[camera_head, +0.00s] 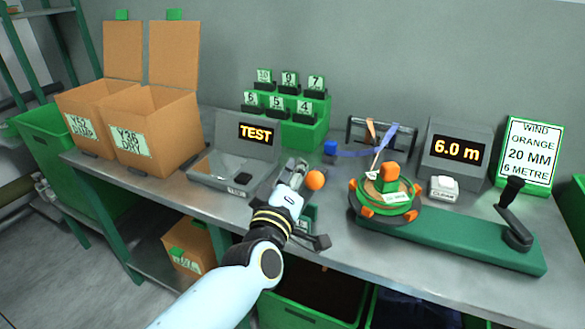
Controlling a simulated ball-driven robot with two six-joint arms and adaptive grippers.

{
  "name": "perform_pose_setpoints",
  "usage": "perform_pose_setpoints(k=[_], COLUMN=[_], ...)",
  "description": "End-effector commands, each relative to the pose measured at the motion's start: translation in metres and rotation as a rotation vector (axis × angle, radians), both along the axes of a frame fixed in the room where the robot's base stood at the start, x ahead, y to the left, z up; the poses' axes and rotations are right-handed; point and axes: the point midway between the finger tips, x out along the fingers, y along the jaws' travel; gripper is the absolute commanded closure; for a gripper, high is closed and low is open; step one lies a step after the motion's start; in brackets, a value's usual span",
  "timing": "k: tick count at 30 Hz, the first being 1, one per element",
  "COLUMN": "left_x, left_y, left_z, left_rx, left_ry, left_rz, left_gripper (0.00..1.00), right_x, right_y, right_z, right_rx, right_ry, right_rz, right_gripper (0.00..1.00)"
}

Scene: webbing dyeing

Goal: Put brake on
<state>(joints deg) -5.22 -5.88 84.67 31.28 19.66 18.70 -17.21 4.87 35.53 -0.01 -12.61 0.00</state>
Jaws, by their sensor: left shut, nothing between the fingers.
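The winder has a long green base (445,240) on the bench. A round reel (366,208) with orange pegs and an orange top knob sits on its left end, and a black crank (518,232) stands at its right end. An orange ball knob (315,180) shows left of the reel; I cannot tell for certain that it belongs to the brake, and what it is fixed to is mostly hidden behind my left arm. My left gripper (297,168) is shut and empty, just left of the ball knob. Whether they touch is unclear. My right gripper is out of view.
A TEST unit (232,160) and two open cardboard boxes (155,130) stand at the left. A small white device (443,188) sits behind the winder.

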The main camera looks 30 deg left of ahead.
Motion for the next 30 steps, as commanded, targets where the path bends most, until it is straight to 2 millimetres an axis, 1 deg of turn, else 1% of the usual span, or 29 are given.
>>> perform_pose_setpoints(k=[6, 11, 19, 23, 26, 30], left_x=[0.0, 0.0, 0.0, 0.0, 0.001, 0.007], left_y=[-0.004, -0.005, -0.005, -0.005, -0.004, -0.001], left_z=[-0.001, -0.001, -0.002, -0.002, 0.001, 0.015], left_rx=[0.058, 0.072, 0.072, 0.072, 0.072, 0.074], left_ry=[0.003, 0.004, 0.007, 0.008, 0.007, 0.005], left_rz=[0.0, 0.0, 0.0, -0.001, -0.001, -0.005], left_gripper=[1.0, 1.0, 1.0, 1.0, 1.0, 1.0], right_x=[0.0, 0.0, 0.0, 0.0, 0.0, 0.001], right_y=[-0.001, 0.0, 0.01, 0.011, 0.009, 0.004], right_z=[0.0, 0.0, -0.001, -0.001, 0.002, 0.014], right_rx=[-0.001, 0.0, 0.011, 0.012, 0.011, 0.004], right_ry=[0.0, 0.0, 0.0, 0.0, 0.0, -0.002], right_rz=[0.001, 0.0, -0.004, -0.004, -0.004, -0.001], right_gripper=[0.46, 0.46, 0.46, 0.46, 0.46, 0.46])
